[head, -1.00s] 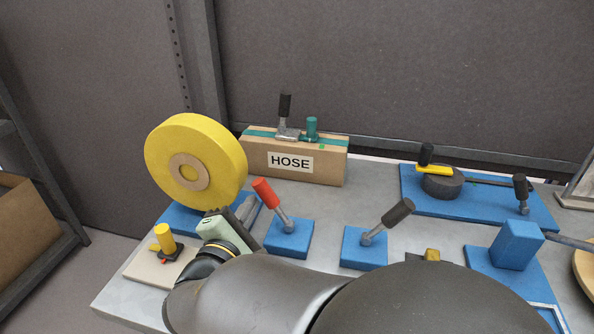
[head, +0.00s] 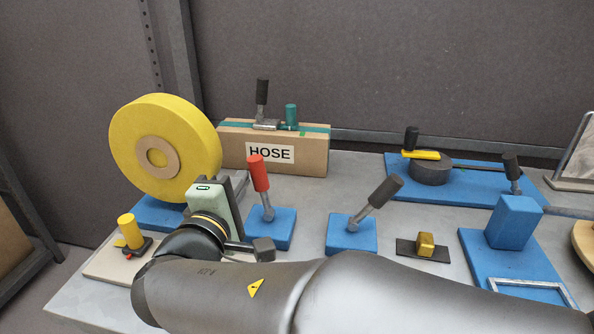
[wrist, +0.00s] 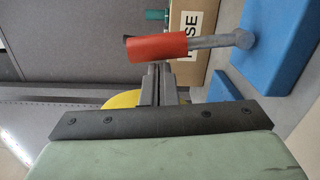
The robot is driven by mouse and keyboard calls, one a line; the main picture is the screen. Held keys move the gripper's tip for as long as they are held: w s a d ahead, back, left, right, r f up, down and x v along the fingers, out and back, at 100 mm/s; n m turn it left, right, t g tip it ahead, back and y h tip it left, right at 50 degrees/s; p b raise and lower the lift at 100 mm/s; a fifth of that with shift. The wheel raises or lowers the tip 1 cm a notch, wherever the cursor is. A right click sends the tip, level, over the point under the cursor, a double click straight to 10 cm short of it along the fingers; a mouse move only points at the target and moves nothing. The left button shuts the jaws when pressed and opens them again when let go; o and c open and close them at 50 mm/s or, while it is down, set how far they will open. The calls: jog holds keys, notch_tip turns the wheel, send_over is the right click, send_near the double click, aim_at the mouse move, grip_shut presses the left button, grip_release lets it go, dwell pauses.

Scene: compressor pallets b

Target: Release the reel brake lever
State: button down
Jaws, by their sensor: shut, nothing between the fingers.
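A red-handled lever (head: 259,174) stands on a blue base (head: 270,235) right of the yellow reel (head: 195,130). It is near upright, leaning slightly left. My gripper (head: 243,184) is at the lever's left, its fingers partly hidden behind its own pale green body. In the wrist view the shut, empty fingers (wrist: 160,72) end right at the red handle (wrist: 157,48), outside it rather than around it. Whether they touch it I cannot tell. A second, black-handled lever (head: 384,191) leans right on its own blue base (head: 352,236).
A cardboard box (head: 312,155) marked HOSE stands behind the levers. A yellow knob (head: 126,231) on a beige plate is at the left. A small brass block (head: 425,244) and blue fixtures (head: 480,185) are at the right. My arm crosses the front.

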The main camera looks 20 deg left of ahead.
jog(key=d+m+b, duration=0.1)
jog(key=b, duration=0.1)
jog(key=d+m+b, duration=0.1)
jog(key=b, duration=0.2)
jog(key=d+m+b, duration=0.1)
jog(key=b, duration=0.1)
jog(key=shift+w+f+m, duration=0.15)
jog(key=shift+w+m, duration=0.1)
jog(key=shift+m, duration=0.15)
jog(key=shift+w+d+r+m+b, duration=0.15)
jog(key=shift+d+m+b, duration=0.55)
jog(key=shift+b, duration=0.95)
jog(key=shift+w+d+r+m+b, duration=0.15)
jog(key=shift+d+m+b, duration=0.55)
jog(key=shift+b, duration=0.9)
jog(key=shift+s+d+r, duration=0.1)
jog(key=shift+d, duration=0.1)
jog(key=a, duration=0.1)
jog(key=s+a+r, duration=0.1)
jog(key=a+r+p, duration=0.1)
jog(key=shift+s+a+r, duration=0.2)
jog(key=shift+s+a, duration=0.05)
jog(key=shift+a, duration=0.05)
jog(key=p, duration=0.2)
send_near(261, 181)
jog(key=s+r, duration=0.3)
jog(key=shift+d, duration=0.1)
